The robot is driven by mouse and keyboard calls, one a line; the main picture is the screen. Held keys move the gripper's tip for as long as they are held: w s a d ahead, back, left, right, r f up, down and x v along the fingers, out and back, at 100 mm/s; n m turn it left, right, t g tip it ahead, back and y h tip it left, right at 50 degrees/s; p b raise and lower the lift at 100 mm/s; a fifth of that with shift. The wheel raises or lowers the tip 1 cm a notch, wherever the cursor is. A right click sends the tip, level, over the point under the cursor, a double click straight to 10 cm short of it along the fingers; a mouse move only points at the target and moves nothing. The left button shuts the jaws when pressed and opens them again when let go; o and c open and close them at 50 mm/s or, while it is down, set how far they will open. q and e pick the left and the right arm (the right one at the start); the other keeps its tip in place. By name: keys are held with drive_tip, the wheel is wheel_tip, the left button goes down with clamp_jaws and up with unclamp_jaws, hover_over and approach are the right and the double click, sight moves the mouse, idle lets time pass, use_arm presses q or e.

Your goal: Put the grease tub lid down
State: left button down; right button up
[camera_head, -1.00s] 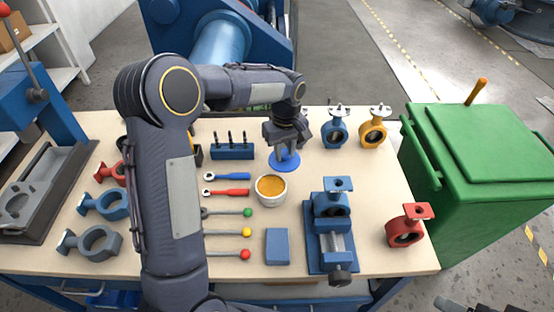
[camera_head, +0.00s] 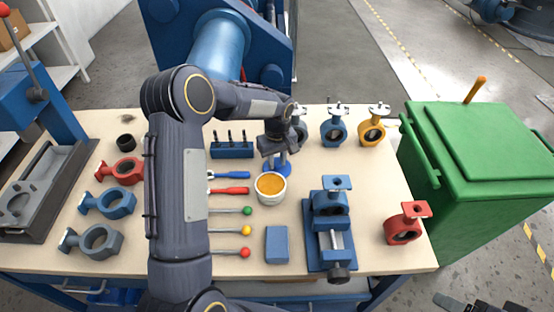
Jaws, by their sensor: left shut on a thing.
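The blue grease tub lid (camera_head: 277,171) is just behind the grease tub, low over the bench or on it; I cannot tell whether it touches. My left gripper (camera_head: 280,157) points down and is shut on the lid from above, hiding part of it. The white grease tub (camera_head: 270,198) stands open, with orange grease showing inside. The tub's rim covers the near edge of the lid. At the bottom right edge, a dark part (camera_head: 472,305) looks like my right gripper, cut off by the frame.
Screwdrivers (camera_head: 251,176) and colour-knobbed levers (camera_head: 230,231) lie left of the tub. A blue rack (camera_head: 232,150) stands behind left. Butterfly valves (camera_head: 334,129) stand at the back, and a blue vise (camera_head: 330,230) is at right.

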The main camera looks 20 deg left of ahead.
sight(277, 163)
use_arm(q)
drive_tip(key=c, duration=1.2)
unclamp_jaws()
drive_tip(key=shift+f, duration=0.1)
drive_tip(key=shift+o, duration=0.2)
drive_tip(key=s+r+m+t, duration=0.1)
drive_tip(key=s+r, duration=0.2)
drive_tip(key=r, duration=0.6)
drive_tip(key=s+r, duration=0.3)
drive_tip(key=r, duration=0.5)
drive_tip(key=s+r+m+t+h, duration=0.2)
drive_tip(key=s+r+m, duration=0.15)
drive_tip(key=s, duration=0.75)
drive_tip(key=s+d+f+m+t+h, duration=0.1)
drive_tip(key=s+d, duration=0.2)
drive_tip(key=s, duration=0.4)
drive_tip(key=s+d+f+m+t, duration=0.1)
drive_tip(key=s+d+f+m, duration=0.1)
drive_tip(key=s, duration=0.5)
drive_tip(key=shift+s+d+t+h, duration=0.25)
drive_tip(key=shift+d+t+h, duration=0.05)
drive_tip(key=shift+d+h, duration=0.15)
drive_tip(key=shift+f+m, duration=0.1)
drive_tip(key=shift+m, duration=0.15)
